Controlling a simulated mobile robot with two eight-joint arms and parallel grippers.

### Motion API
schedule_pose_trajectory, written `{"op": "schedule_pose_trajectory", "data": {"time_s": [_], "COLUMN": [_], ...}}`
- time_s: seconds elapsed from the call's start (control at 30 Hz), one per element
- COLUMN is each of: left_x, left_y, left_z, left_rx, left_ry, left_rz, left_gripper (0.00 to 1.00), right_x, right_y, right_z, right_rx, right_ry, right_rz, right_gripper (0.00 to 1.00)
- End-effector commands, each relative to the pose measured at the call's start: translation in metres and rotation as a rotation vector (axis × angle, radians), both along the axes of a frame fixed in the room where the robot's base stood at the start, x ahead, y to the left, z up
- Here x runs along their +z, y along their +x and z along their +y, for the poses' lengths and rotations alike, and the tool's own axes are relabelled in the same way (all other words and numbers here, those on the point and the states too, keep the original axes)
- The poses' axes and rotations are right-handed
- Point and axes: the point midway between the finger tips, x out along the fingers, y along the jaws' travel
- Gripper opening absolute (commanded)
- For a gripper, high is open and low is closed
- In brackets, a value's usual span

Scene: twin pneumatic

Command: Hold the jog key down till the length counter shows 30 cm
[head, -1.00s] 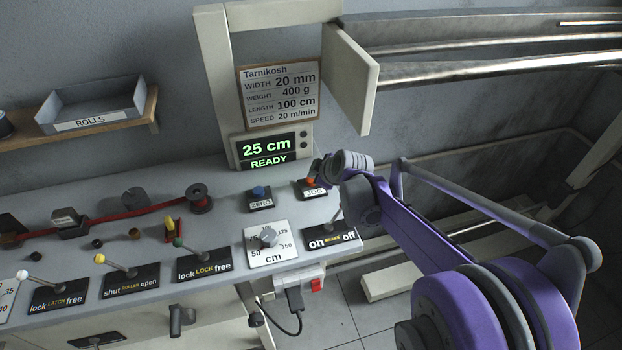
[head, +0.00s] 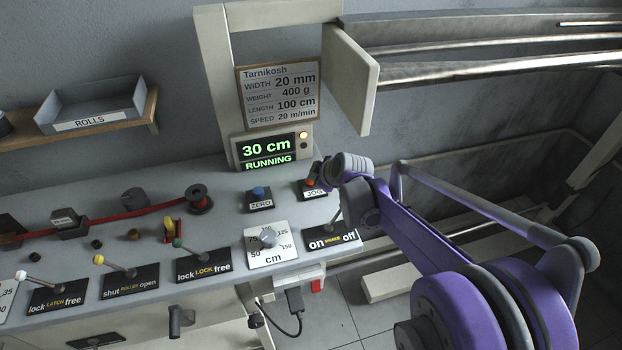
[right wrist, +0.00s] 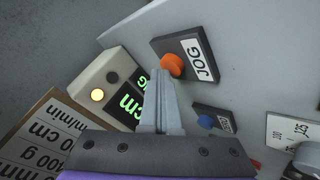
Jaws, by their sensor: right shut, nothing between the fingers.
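The length counter (head: 267,149) in the head view reads 30 cm in green, with RUNNING below it and a lit lamp on its right. The orange jog key (head: 310,183) stands on its black JOG plate, partly covered by my right gripper (head: 316,178). In the right wrist view the jog key (right wrist: 172,65) is at the tips of my right gripper (right wrist: 163,76), whose fingers are shut with nothing between them. The fingertips look to be on the key or right at it; how deep it is pressed cannot be told. My left gripper is not in view.
The blue ZERO key (head: 259,193) is left of the jog key. The cm dial (head: 268,238) and the on/off brake lever (head: 333,222) stand in front of it. An order card (head: 279,93) hangs above the counter. Metal rails (head: 480,64) run at the upper right.

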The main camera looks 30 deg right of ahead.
Motion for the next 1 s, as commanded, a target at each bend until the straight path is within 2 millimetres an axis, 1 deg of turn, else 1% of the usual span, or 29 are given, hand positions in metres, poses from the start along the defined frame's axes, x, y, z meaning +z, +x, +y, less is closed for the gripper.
{"op": "schedule_pose_trajectory", "data": {"time_s": [0.3, 0.63, 0.73, 0.87, 1.0], "left_x": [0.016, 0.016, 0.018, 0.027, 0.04], "left_y": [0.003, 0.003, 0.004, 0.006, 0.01], "left_z": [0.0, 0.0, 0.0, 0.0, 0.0], "left_rx": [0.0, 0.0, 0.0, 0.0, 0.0], "left_ry": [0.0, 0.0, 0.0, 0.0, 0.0], "left_rz": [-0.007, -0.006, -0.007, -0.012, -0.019], "left_gripper": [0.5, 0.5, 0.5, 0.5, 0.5], "right_x": [0.018, 0.018, 0.021, 0.032, 0.048], "right_y": [0.0, 0.0, 0.0, 0.0, 0.001], "right_z": [0.0, 0.0, 0.0, 0.0, 0.0], "right_rx": [0.0, 0.0, 0.0, 0.0, -0.001], "right_ry": [0.0, 0.0, 0.0, 0.0, -0.001], "right_rz": [0.0, 0.0, 0.0, -0.001, -0.002], "right_gripper": [0.0, 0.0, 0.0, 0.0, 0.0]}}
